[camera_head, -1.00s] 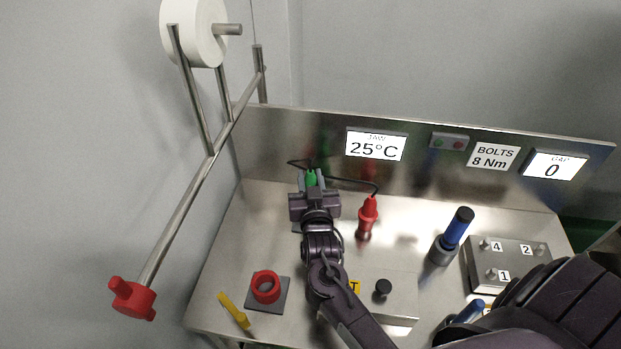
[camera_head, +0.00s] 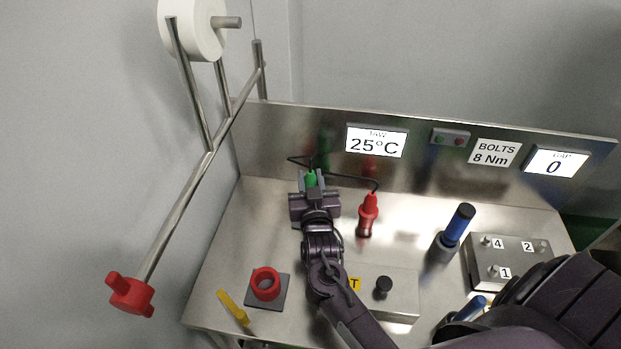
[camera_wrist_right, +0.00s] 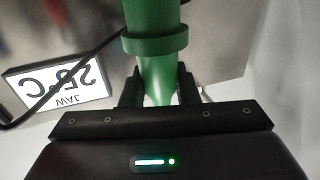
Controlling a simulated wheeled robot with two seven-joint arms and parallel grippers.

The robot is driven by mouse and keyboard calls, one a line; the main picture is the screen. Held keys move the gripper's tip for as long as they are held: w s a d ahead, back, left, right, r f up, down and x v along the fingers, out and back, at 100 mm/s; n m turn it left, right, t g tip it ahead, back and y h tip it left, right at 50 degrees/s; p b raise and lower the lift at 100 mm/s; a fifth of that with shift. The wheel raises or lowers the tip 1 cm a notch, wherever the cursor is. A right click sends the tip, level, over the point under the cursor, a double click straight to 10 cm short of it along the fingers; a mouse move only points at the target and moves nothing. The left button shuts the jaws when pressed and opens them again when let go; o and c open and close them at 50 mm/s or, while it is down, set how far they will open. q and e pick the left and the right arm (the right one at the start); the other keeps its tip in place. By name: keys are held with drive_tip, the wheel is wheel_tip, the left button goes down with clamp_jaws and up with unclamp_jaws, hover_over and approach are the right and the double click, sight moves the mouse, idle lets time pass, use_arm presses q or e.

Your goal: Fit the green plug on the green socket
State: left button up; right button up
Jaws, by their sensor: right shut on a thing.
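The green plug (camera_head: 311,179) is in the jaws of my right gripper (camera_head: 312,186) at the back left of the steel bench. In the right wrist view the green plug (camera_wrist_right: 158,50) stands between the two fingers of the right gripper (camera_wrist_right: 160,88), which are shut on its narrower part below a collar. A black cable runs from it. The green socket is not visible; the gripper and arm cover the bench there. My left gripper is not in view.
A red plug (camera_head: 367,215) on the same black cable stands to the right. A red ring on a dark plate (camera_head: 254,302) and a yellow tool (camera_head: 233,306) lie at the front left. A blue-handled tool (camera_head: 458,226) stands at the right, beside a numbered block (camera_head: 512,277).

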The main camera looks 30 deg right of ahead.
drive_tip(key=shift+f+b, duration=1.4)
drive_tip(key=shift+f, duration=0.7)
drive_tip(key=o, duration=1.1)
drive_tip(key=b+v, duration=0.1)
drive_tip(key=v, duration=0.7)
drive_tip(key=shift+w, duration=0.1)
